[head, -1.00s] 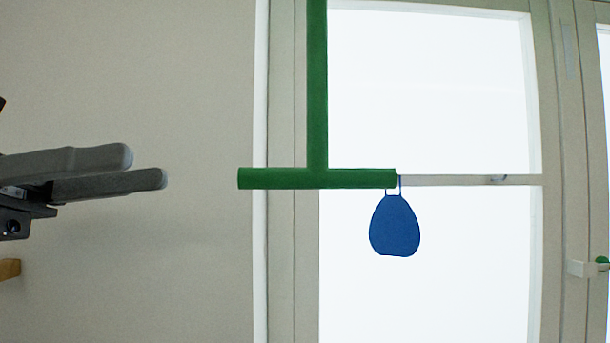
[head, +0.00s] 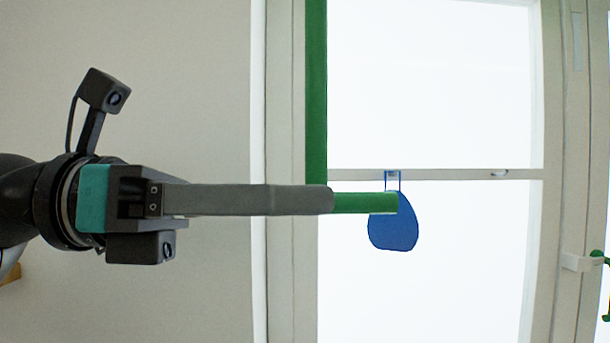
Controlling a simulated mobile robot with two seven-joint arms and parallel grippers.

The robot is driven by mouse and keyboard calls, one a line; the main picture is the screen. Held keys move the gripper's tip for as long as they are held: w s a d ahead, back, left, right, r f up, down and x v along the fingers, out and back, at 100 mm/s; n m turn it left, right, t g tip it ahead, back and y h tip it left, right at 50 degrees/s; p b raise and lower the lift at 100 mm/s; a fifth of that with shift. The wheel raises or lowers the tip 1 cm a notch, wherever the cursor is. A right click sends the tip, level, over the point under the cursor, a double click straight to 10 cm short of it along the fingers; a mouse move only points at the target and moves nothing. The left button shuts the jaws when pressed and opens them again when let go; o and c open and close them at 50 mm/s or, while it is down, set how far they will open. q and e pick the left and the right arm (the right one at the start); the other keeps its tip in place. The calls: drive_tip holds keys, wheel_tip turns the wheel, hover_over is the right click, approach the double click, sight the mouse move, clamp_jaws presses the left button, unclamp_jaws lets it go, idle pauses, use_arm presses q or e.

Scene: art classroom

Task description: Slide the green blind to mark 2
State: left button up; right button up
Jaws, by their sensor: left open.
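The green blind shows as a tall green upright (head: 316,90) with a green crossbar (head: 368,203) at its lower end, in front of the window. My left gripper (head: 328,200) comes in from the left, level with the crossbar. Its fingers cover the crossbar's left part and the foot of the upright. The fingers overlap in this view, so their gap is hidden; the gripper is open. I cannot tell whether they touch the bar. No numbered mark can be read. My right gripper is not in view.
A blue rounded tag (head: 394,228) hangs by a thin loop near the crossbar's right end, partly behind it. A pale window rail (head: 450,174) runs just above the crossbar. A window handle (head: 578,262) is at the right. Plain wall (head: 180,60) fills the left.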

use_arm(q)
drive_tip(key=shift+d, duration=0.65)
clamp_jaws()
idle(1.0)
